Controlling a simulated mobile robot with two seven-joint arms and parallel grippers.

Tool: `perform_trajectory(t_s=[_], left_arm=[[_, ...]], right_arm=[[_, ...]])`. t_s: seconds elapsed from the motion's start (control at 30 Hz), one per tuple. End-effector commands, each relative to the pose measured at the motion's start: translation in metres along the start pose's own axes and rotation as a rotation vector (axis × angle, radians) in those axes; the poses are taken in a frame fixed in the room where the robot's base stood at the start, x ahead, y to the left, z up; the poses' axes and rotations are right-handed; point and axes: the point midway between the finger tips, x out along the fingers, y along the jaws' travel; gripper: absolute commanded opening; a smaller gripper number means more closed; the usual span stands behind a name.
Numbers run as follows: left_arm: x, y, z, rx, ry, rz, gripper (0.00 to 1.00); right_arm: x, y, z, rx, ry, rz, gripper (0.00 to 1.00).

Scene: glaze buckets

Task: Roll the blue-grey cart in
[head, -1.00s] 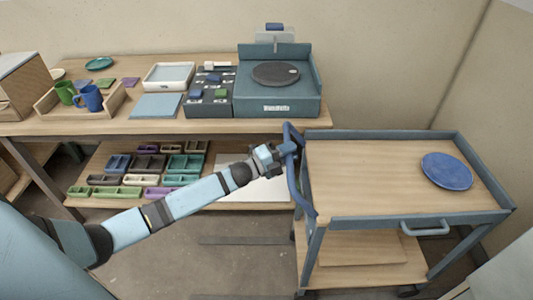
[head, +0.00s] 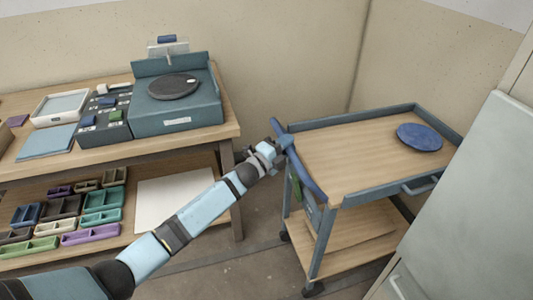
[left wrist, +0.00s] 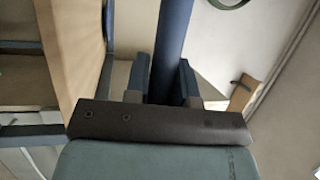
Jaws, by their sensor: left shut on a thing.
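The blue-grey cart (head: 345,190) stands on the floor at the right in the head view, with a wooden top inside a blue-grey rim and a lower shelf. Its blue push handle (head: 300,165) is on its left end. My left gripper (head: 279,147) is shut on this handle. In the left wrist view the handle (left wrist: 172,50) runs between the two fingers (left wrist: 166,82). A blue round plate (head: 420,137) lies on the cart top. My right gripper is not in view.
A wooden workbench (head: 225,130) with a wheel unit (head: 180,112) stands left of the cart, with trays on its lower shelf. A pale cabinet (head: 470,200) stands close at the right. Some floor (head: 235,265) shows clear between bench and cart.

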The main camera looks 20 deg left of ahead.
Motion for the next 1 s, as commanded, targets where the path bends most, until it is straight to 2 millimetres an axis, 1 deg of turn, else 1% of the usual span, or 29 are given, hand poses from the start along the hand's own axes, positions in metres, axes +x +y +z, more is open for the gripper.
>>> perform_trajectory(t_s=[0.03, 0.2, 0.3, 0.43, 0.63, 0.8, 1.0], left_arm=[[0.014, 0.005, -0.006, -0.001, 0.002, -0.005, 0.0], [0.051, 0.014, -0.021, -0.001, 0.002, -0.004, 0.0], [0.07, 0.017, -0.029, -0.001, 0.001, -0.004, 0.0], [0.089, 0.021, -0.037, -0.001, 0.001, -0.004, 0.0], [0.106, 0.023, -0.044, 0.0, 0.0, -0.002, 0.0], [0.111, 0.024, -0.045, 0.0, -0.001, -0.001, 0.0], [0.113, 0.022, -0.046, 0.001, -0.001, -0.002, 0.0]], right_arm=[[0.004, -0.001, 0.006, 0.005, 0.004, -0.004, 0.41], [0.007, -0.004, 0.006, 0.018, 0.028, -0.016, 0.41], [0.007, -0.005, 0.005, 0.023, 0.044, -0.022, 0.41], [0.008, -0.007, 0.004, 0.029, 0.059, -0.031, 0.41], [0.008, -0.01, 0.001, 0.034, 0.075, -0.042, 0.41], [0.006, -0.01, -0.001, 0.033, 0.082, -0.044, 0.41], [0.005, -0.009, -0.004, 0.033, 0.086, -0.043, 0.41]])
